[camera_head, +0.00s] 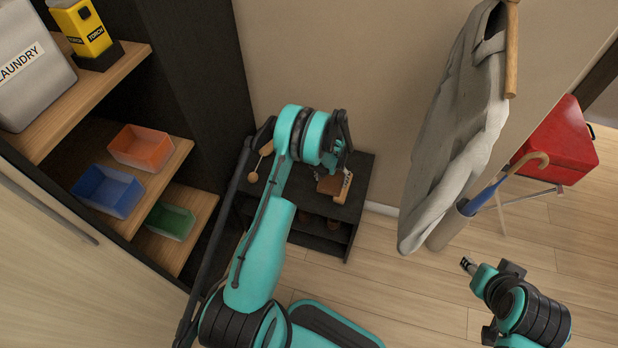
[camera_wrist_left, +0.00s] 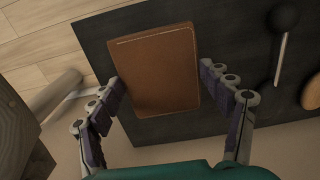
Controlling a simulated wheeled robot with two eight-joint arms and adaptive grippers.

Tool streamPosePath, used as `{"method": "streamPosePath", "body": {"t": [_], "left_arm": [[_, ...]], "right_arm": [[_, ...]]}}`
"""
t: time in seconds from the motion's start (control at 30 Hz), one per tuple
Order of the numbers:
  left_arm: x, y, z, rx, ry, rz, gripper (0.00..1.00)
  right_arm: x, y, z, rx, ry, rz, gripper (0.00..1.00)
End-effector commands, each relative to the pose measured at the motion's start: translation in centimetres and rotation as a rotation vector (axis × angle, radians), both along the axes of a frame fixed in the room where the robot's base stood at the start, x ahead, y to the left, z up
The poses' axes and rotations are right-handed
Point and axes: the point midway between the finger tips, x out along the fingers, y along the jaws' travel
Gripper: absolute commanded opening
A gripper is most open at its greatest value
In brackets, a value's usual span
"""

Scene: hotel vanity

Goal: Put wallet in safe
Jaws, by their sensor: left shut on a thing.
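The brown wallet (camera_head: 330,184) is at the small dark shelf stand, partly hidden by my left gripper (camera_head: 341,168). I see nothing I can identify as a safe.
The dark shelf stand (camera_head: 323,233) is against the wall, with a wooden-handled item (camera_head: 260,162) on its top. Open shelves at left hold a laundry bin (camera_head: 30,75), a torch box (camera_head: 82,28) and coloured bins. A hanging grey cloth (camera_head: 455,130) and a red case (camera_head: 556,145) are at right.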

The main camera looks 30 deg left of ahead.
Motion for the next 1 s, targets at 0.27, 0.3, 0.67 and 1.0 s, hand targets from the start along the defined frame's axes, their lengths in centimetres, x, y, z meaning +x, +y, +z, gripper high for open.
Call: {"method": "streamPosePath", "body": {"t": [0.27,0.3,0.67,1.0], "left_arm": [[1.2,6.6,-4.3,0.000,0.000,0.003,0.49],[1.3,7.3,-4.7,0.000,0.000,0.003,0.49],[1.6,9.1,-7.1,0.000,0.000,0.000,0.49],[1.7,9.0,-9.5,0.000,0.000,-0.001,0.49]], "right_arm": [[0.0,0.0,-2.8,0.000,0.000,0.000,0.40],[0.0,0.0,-3.0,0.000,0.000,0.000,0.40],[0.0,0.0,-4.4,0.000,0.000,0.000,0.40],[0.0,0.0,-5.4,0.000,0.000,0.000,0.40]]}}
